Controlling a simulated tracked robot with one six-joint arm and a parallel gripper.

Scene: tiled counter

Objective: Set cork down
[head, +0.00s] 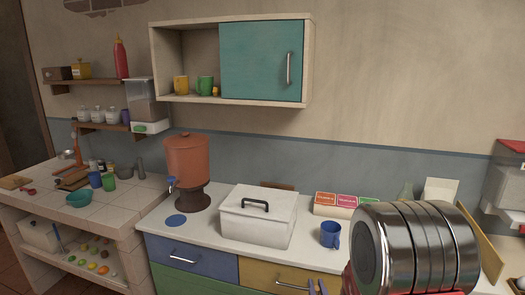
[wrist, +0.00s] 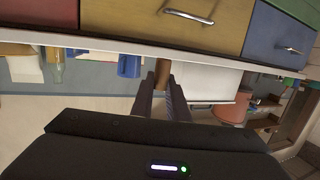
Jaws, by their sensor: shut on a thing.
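The cork (wrist: 163,72) is a small brown cylinder. It sits between the two fingertips of my gripper (wrist: 163,82) in the wrist view, which looks upside down. The gripper is shut on it. Behind the cork, the pale counter edge and the gap between the blue mug and the white box show. In the head view, only the finger tips (head: 317,286) seem to show at the bottom edge, in front of the drawers. I cannot make out the cork there. The counter top (head: 215,222) is white.
A white lidded box (head: 257,228), a blue mug (head: 330,236) and a red-brown dispenser (head: 187,158) stand on the counter. My metal arm hides the right part. Some counter is bare between box and mug.

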